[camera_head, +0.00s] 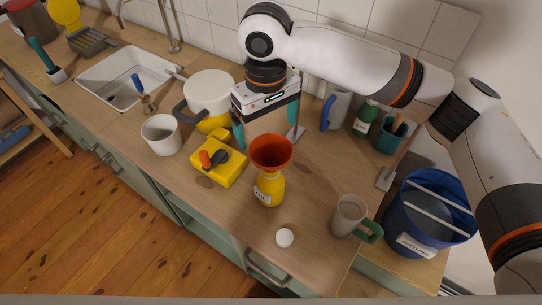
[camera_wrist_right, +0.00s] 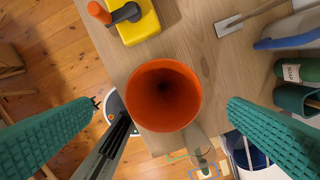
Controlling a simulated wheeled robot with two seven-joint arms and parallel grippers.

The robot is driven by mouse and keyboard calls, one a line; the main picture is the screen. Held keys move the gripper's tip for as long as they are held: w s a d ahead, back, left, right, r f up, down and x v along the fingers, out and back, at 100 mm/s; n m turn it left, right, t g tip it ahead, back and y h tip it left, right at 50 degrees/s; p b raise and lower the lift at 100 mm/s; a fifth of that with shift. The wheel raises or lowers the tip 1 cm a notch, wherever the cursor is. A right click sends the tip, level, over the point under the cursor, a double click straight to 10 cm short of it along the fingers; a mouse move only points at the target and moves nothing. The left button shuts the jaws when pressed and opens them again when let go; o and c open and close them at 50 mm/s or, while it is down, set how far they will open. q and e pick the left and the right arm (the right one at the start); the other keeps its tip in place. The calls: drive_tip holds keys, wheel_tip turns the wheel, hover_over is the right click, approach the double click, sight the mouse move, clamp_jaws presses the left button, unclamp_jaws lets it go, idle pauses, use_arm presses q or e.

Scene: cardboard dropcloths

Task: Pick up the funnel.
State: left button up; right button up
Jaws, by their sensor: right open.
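The orange funnel (camera_head: 271,154) stands in the neck of a labelled yellow bottle (camera_head: 269,190) on the wooden counter. My right gripper (camera_head: 267,136) is open and empty, just behind and above the funnel, with its teal fingers pointing down. In the right wrist view the round funnel mouth (camera_wrist_right: 164,94) lies between the two finger tips (camera_wrist_right: 162,104), with a gap on each side. The funnel hides most of the bottle there. My left gripper is not in view.
A yellow box (camera_head: 219,165) with an orange-red knob stands left of the bottle. A white cap (camera_head: 284,238) lies in front. A grey mug (camera_head: 349,216) with a green handle stands to the right, near a blue bucket (camera_head: 430,218). A white pot (camera_head: 208,92) stands behind left.

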sight(271, 143)
drive_tip(key=f, duration=0.1)
drive_tip(key=f+p, duration=0.1)
drive_tip(key=f, duration=0.1)
drive_tip(key=d+f+p, duration=0.1)
drive_tip(key=f, duration=0.1)
drive_tip(key=shift+s, duration=0.25)
drive_tip(key=shift+f, duration=0.25)
drive_tip(key=shift+w+a+f, duration=0.1)
drive_tip(key=c, duration=1.2)
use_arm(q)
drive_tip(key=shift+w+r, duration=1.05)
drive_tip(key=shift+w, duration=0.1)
use_arm(e)
drive_tip(key=shift+c, duration=0.2)
drive_tip(key=shift+r, duration=0.2)
